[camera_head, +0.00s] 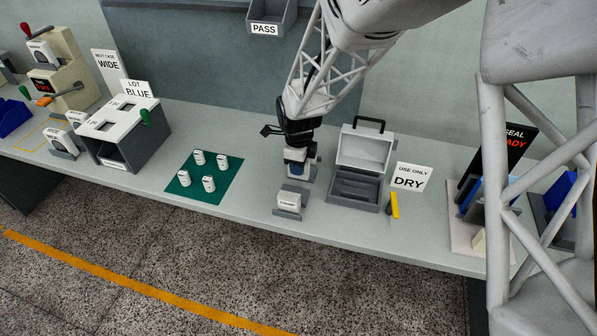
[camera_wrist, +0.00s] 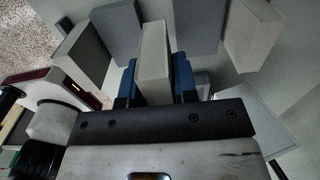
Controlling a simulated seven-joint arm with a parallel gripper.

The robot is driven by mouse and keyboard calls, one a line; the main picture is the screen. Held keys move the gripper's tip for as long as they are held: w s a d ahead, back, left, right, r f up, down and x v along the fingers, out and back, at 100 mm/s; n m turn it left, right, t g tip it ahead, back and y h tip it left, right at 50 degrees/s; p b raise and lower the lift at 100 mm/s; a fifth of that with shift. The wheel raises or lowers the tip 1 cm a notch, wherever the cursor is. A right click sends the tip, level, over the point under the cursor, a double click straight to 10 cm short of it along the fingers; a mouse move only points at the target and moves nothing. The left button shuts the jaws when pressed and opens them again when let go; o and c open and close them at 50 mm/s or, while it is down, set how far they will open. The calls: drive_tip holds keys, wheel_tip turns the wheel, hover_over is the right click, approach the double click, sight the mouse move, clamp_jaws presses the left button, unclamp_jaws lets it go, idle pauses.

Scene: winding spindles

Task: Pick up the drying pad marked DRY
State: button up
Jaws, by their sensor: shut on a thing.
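My gripper (camera_head: 295,166) points down over the bench at a small grey stand (camera_head: 307,172), left of the open grey case. In the wrist view its blue fingers (camera_wrist: 154,82) are shut on a pale block-shaped pad (camera_wrist: 152,52). No DRY lettering can be read on the held pad, and I cannot tell whether it still touches the stand. A second pale pad (camera_head: 288,199) with a small label sits on a grey stand in front of my gripper. A sign reading USE ONLY DRY (camera_head: 409,178) stands right of the case.
The open grey case (camera_head: 355,190) has its lid raised close right of my gripper. A yellow piece (camera_head: 395,206) is by the sign. A green mat (camera_head: 188,193) with several white cylinders lies left. A PASS bin (camera_head: 268,18) hangs above. The front edge is near.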

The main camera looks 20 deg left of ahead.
drive_tip(key=shift+r, duration=2.8)
